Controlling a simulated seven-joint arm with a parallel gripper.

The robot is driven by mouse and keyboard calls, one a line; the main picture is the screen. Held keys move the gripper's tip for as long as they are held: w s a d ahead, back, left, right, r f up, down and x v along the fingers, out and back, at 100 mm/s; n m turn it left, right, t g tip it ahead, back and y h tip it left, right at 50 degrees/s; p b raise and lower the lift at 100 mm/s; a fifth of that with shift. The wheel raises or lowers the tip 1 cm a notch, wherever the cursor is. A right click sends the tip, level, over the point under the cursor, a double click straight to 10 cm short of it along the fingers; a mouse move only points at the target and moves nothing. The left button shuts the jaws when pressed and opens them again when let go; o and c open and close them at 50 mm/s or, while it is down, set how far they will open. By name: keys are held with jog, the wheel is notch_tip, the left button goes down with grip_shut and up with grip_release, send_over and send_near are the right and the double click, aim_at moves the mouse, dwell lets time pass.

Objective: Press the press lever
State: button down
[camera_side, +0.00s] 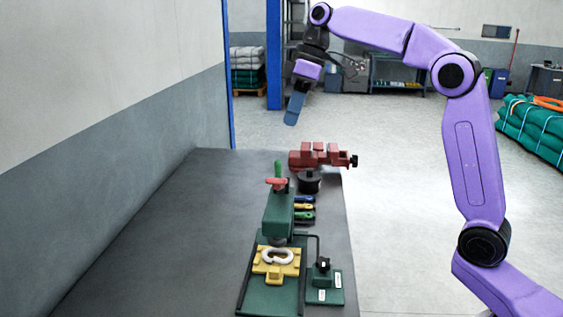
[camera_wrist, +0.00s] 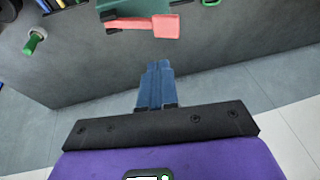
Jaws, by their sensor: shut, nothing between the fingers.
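The green press (camera_side: 278,215) stands on the dark table, with a red lever (camera_side: 276,183) at its top. In the wrist view the lever (camera_wrist: 140,24) shows near the top edge, ending in a flat red paddle on the right, with part of the green press body (camera_wrist: 135,7) behind it. A white ring-like piece (camera_side: 277,256) lies on the yellow fixture (camera_side: 272,268) under the press head. My gripper (camera_side: 291,120) is high above the table's far end, blue fingers pointing down, shut and empty. Its fingertips (camera_wrist: 158,66) are clear of the lever.
A red vise (camera_side: 318,154) and a black round part (camera_side: 309,181) stand behind the press at the right edge. Several coloured-handled tools (camera_side: 304,207) lie beside it. A green upright handle (camera_wrist: 35,40) is left of the lever in the wrist view. The table's left side is clear.

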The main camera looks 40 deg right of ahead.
send_near(279, 183)
jog(key=w+f, duration=0.1)
jog(key=f, duration=0.1)
jog(key=w+f, duration=0.2)
jog(key=shift+w+a+f, duration=0.15)
jog(key=shift+w+f, duration=0.1)
jog(key=shift+f, duration=0.05)
jog(key=shift+s+a+f, duration=0.2)
jog(key=shift+a+f, duration=0.1)
jog(key=shift+f, duration=0.4)
jog(key=shift+s+a, duration=0.1)
jog(key=shift+s+a+f+t+h, duration=0.45)
jog(key=shift+s+f+t+h, duration=0.05)
jog(key=shift+f, duration=0.2)
jog(key=f, duration=0.1)
jog(key=s+a+f+t+h, duration=0.1)
jog(key=f+t+h, duration=0.1)
jog(key=shift+s+a+f+n, duration=0.1)
jog(key=shift+s+a+n, duration=0.1)
jog(key=shift+s+n, duration=0.1)
jog(key=shift+s+a+f, duration=0.15)
jog(key=shift+a+f, duration=0.05)
jog(key=shift+f, duration=0.6)
jog(key=shift+s+f, duration=0.1)
jog(key=shift+a, duration=0.1)
